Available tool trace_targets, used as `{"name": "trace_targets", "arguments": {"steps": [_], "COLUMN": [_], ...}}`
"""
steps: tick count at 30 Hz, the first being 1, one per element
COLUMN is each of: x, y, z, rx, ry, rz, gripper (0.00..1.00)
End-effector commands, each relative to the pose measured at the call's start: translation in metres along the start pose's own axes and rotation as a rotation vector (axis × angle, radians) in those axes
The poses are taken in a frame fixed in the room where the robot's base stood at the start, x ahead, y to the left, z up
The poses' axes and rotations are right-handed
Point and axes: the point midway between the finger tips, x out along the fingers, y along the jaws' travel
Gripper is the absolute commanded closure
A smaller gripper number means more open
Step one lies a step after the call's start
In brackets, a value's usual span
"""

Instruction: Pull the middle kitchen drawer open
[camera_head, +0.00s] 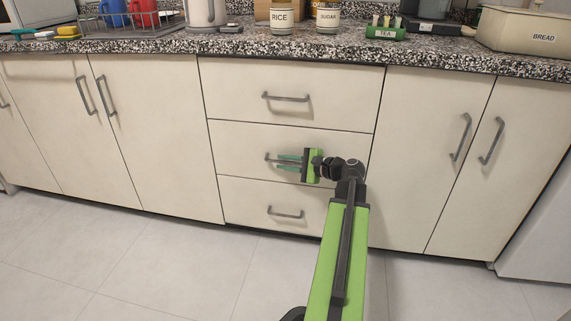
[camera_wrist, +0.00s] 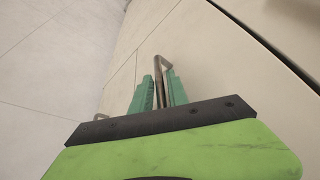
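The middle drawer (camera_head: 235,138) is a cream front in the central column of the cabinet and looks closed. Its grey bar handle (camera_head: 268,158) is partly hidden by my gripper (camera_head: 281,162), which is in front of the drawer. In the wrist view, the handle (camera_wrist: 159,66) runs between the two teal fingers of my gripper (camera_wrist: 160,84). One finger lies close on each side of the bar. I cannot tell whether they press on it.
The top drawer (camera_head: 290,78) and bottom drawer (camera_head: 246,190) look closed, each with a bar handle. Cupboard doors (camera_head: 420,130) flank the column. A speckled worktop (camera_head: 240,46) above carries jars and other kitchen things. The tiled floor (camera_head: 180,275) in front is clear.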

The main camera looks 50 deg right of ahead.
Motion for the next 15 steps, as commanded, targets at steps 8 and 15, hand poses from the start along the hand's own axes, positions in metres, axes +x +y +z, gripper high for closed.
{"name": "trace_targets", "arguments": {"steps": [8,15], "x": [-0.0006,-0.0009], "y": [0.0,0.0], "z": [-0.0001,-0.0002], "rx": [0.0,0.0], "ry": [0.0,0.0], "rz": [0.0,0.0], "gripper": [1.0,1.0]}}
